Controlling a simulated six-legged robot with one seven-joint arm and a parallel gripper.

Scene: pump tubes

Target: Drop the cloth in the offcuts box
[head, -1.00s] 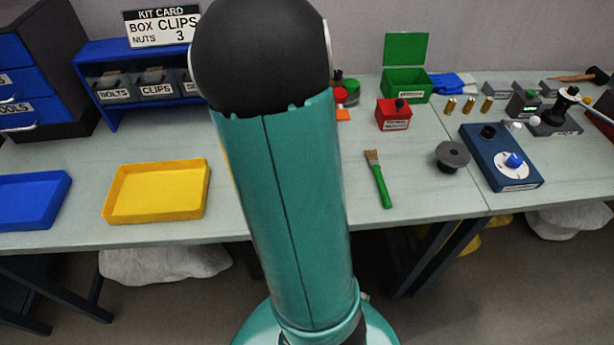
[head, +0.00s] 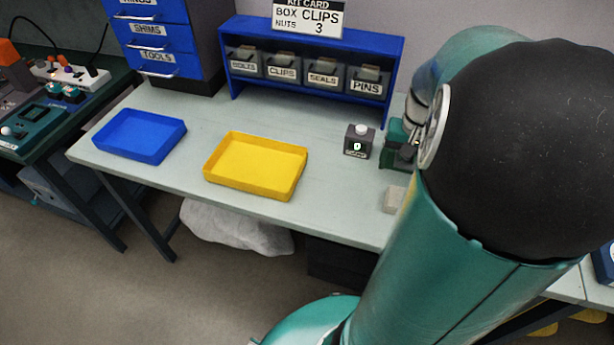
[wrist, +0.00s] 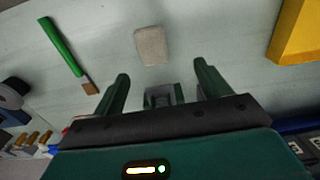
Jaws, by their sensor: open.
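A small pale beige folded piece, apparently the cloth (head: 395,200), lies flat on the bench beside my arm. It also shows in the wrist view (wrist: 151,46), just beyond my fingertips. My gripper (wrist: 160,80) is open, its two green fingers apart, with the cloth ahead of the gap and not held. In the head view my arm hides much of the gripper and the bench to its right. A dark box (head: 335,264) sits under the bench, partly hidden by my arm. I see no readable label on it and cannot tell if it is the offcuts box.
A yellow tray (head: 256,165) and a blue tray (head: 140,135) stand on the bench. A small grey counter (head: 359,141) and a blue rack of labelled bins (head: 313,65) are behind. A green-handled brush (wrist: 62,48) lies left of the cloth in the wrist view.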

